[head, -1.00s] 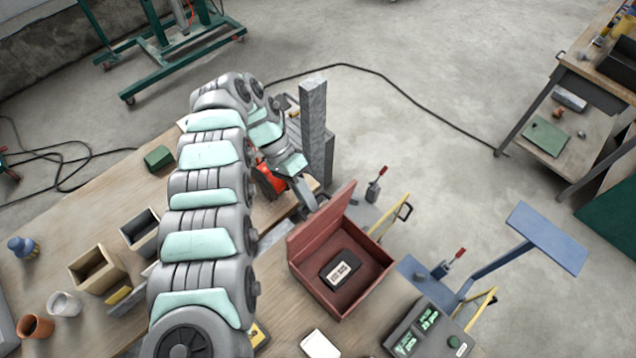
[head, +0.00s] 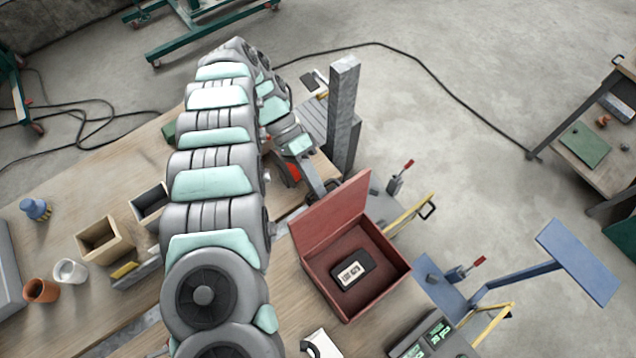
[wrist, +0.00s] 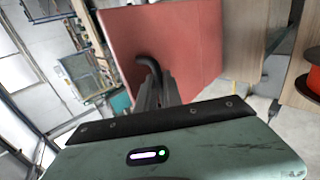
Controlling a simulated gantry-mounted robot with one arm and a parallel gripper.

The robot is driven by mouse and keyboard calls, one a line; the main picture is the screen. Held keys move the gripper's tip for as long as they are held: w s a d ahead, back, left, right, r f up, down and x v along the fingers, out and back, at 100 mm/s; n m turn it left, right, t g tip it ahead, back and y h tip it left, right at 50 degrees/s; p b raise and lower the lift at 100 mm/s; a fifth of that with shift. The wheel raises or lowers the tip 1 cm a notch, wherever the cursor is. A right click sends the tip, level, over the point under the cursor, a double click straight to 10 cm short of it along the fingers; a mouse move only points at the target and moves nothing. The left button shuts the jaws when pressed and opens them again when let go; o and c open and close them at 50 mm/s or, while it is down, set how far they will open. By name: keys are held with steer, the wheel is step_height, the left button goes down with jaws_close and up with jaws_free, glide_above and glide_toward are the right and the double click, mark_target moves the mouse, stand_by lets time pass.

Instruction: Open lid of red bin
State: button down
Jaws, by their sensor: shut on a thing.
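The red bin (head: 387,289) stands on the wooden table, its hinged lid (head: 332,215) raised and standing up along the back left side. The inside is open to view. My gripper (head: 320,190) is behind the lid, partly hidden by it. In the wrist view, the lid's red outer face (wrist: 188,45) fills the middle. There, my gripper (wrist: 154,86) is shut on a curved black handle (wrist: 148,62) on that face.
A black case with a pale label (head: 351,271) lies inside the bin. A grey post (head: 343,115) stands close behind my gripper. A blue stand (head: 575,262) and a yellow-handled clamp (head: 408,222) are to the right. Open boxes (head: 107,243) are at left.

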steer(key=c, duration=1.8)
jaws_free()
steer(key=shift+s+a+f, duration=0.1)
steer(key=shift+s+a, duration=0.15)
steer(key=shift+a, duration=0.05)
steer(key=o, duration=0.3)
steer(key=shift+w+d, duration=0.1)
steer(key=shift+d, duration=0.1)
